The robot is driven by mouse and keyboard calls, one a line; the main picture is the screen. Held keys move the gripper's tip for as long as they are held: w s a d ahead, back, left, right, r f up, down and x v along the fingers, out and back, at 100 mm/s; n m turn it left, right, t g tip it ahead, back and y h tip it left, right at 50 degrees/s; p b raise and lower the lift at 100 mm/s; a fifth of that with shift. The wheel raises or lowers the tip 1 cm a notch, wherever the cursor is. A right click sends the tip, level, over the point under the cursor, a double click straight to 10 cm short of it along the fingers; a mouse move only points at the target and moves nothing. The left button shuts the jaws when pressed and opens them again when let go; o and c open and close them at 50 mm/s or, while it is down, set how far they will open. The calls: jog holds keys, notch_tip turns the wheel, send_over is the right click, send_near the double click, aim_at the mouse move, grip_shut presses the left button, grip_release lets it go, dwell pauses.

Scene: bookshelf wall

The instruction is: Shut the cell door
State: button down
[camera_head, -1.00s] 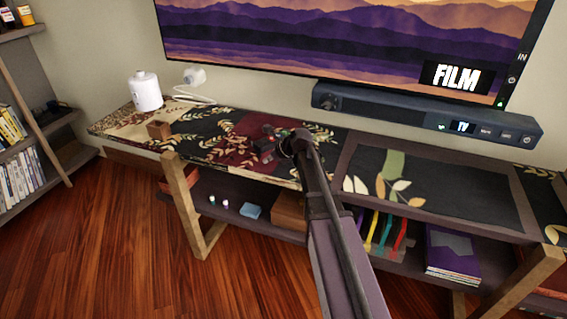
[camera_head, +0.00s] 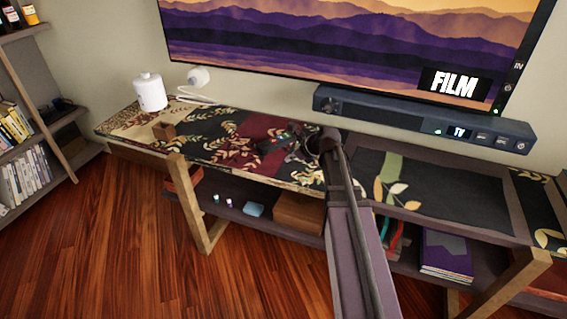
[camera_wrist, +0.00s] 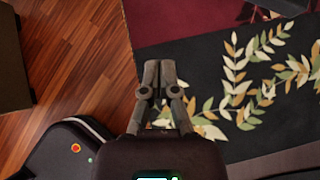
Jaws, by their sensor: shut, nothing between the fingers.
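A dark-framed panel with a leaf print (camera_head: 440,190) shows at the right part of the low console. It may be the cell door; I cannot tell for sure how far it stands open. Below it is an open compartment. The framed panel is not clearly seen in the wrist view.
A soundbar (camera_head: 425,117) sits behind, under the screen (camera_head: 350,45). Purple books (camera_head: 447,254) and a brown box (camera_head: 299,212) stand below. The wooden floor (camera_head: 110,240) is clear at left.

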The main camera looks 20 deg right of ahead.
jog(key=s+a+r+n+g+h+p, duration=0.2)
jog(key=s+a+r+n+p, duration=0.3)
jog(key=n, duration=0.8)
jog(key=shift+s+a+g+p, duration=0.15)
jog(key=shift+s+g+p, duration=0.75)
jog(key=shift+s+p, duration=1.25)
jog(key=shift+s+b, duration=0.5)
jog(key=shift+b, duration=0.05)
jog(key=s+a+r+n+g+h+p, duration=0.1)
jog(key=s+r+n+h+p, duration=0.3)
jog(key=n, duration=1)
jog(key=shift+s+a+r+g+p, duration=0.3)
jog(key=shift+s+r+g+p, duration=0.6)
jog(key=shift+s+r+p, duration=1.5)
jog(key=shift+s+f, duration=0.35)
jog(key=shift+s, duration=0.25)
jog(key=shift+s+f, duration=0.35)
jog(key=shift+s, duration=0.25)
